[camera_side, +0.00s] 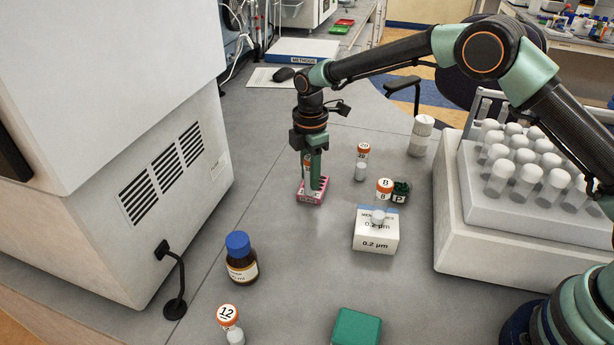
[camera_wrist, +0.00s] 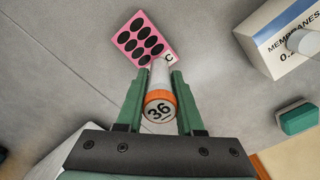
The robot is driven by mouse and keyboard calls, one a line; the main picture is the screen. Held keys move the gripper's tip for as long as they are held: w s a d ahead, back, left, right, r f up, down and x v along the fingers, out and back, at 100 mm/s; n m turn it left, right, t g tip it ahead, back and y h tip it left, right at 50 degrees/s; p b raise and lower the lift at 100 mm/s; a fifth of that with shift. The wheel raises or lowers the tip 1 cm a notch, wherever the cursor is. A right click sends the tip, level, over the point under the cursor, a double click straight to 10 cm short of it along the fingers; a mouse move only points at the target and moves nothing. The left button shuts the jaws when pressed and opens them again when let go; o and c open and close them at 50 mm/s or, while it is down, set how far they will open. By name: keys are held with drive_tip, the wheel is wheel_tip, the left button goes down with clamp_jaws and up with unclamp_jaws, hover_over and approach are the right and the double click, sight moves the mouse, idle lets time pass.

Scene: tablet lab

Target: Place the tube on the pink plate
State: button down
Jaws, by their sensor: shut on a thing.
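My gripper (camera_wrist: 162,80) is shut on a tube (camera_wrist: 159,103) with an orange-rimmed cap marked 36. The tube's far end overlaps a corner of the pink plate marked C in the wrist view. The pink plate (camera_wrist: 135,46) is a small block with rows of dark holes, lying on the bench. In the side view my gripper (camera_side: 314,186) points down over the pink plate (camera_side: 310,199), and the fingers partly hide the tube (camera_side: 307,161). I cannot tell whether the tube touches the plate or sits in a hole.
Right of the plate stand an orange-capped tube (camera_side: 362,162), a white membrane box (camera_side: 375,238) and a dark green block (camera_side: 402,190). A blue-capped brown bottle (camera_side: 240,262) and tube 12 (camera_side: 229,319) stand in front. A large white rack (camera_side: 470,215) stands right.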

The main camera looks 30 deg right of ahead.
drive_tip(key=c, duration=0.5)
unclamp_jaws()
drive_tip(key=shift+f, duration=0.1)
drive_tip(key=shift+c, duration=0.2)
